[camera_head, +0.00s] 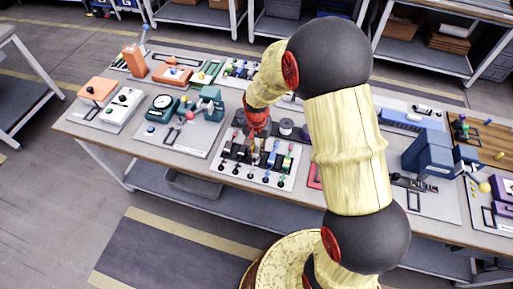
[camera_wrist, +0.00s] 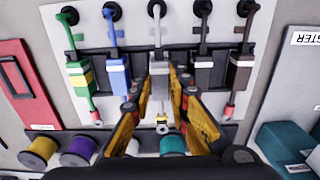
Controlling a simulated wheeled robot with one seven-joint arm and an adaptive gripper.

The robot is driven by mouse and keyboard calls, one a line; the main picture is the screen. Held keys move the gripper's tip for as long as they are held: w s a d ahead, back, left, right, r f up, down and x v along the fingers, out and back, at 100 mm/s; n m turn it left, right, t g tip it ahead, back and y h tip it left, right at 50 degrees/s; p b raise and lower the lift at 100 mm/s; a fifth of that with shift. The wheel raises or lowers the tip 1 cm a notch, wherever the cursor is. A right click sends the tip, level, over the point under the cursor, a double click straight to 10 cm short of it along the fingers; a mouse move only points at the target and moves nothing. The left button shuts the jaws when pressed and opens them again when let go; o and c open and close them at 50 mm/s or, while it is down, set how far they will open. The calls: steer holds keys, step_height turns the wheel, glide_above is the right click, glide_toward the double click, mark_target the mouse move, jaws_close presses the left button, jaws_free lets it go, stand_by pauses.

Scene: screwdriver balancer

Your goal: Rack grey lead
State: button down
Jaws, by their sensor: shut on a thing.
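Several coloured leads hang in a row on a pale board (camera_head: 232,178). In the wrist view the middle one, the pale grey lead (camera_wrist: 157,38), runs from a round black socket to a block-shaped body between my fingers. My gripper (camera_wrist: 161,88) is shut on it; its small ringed end (camera_wrist: 161,126) points toward me. A green lead (camera_wrist: 82,70) and a blue lead (camera_wrist: 115,72) lie to its left. In the head view my gripper (camera_head: 255,138) is low over the board, partly hiding the leads.
A dark rail (camera_wrist: 138,58) crosses behind the lead bodies. Coloured spools, including a yellow one (camera_wrist: 38,152) and a purple one (camera_wrist: 78,151), stand close to my fingers. A red panel (camera_wrist: 22,85) is at the left. Other fixtures crowd the table (camera_head: 140,148).

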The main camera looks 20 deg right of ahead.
steer(key=shift+f+b, duration=0.3)
steer(key=shift+f, duration=0.55)
stand_by(0.6)
steer(key=c, duration=1.6)
jaws_free()
step_height(320, 180, up, 12)
steer(key=shift+r, duration=0.1)
